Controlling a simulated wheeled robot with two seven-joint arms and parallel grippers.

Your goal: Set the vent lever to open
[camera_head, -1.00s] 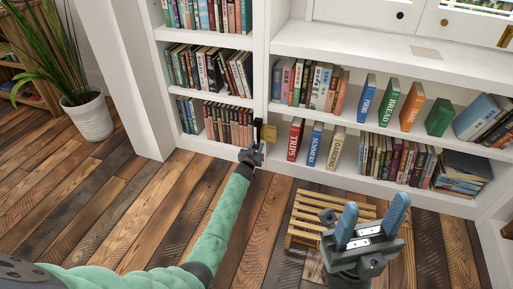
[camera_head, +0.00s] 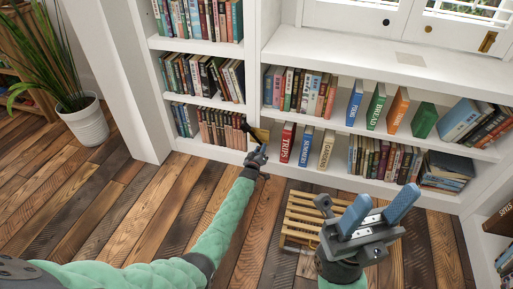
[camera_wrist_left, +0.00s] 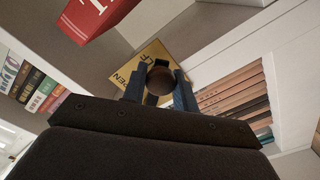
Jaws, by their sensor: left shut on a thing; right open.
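The vent lever shows as a dark piece (camera_head: 247,129) by a small yellow plate (camera_head: 262,135) on the white shelf upright, low in the head view. It leans to the left there. In the left wrist view its round dark end (camera_wrist_left: 160,78) sits between my fingers, in front of the yellow plate (camera_wrist_left: 150,54) with partly hidden lettering, "EN" readable. My left gripper (camera_head: 258,153) is shut on the lever; its fingers show in the left wrist view (camera_wrist_left: 160,90). My right gripper (camera_head: 379,211) is open and empty, in front of the lower shelves, apart from everything.
White shelves (camera_head: 350,63) hold rows of books. A red book (camera_head: 287,143) stands close right of the lever, with a blue book (camera_head: 306,146) beside it. A wooden pallet (camera_head: 300,215) lies on the plank floor. A potted plant (camera_head: 85,122) stands at left.

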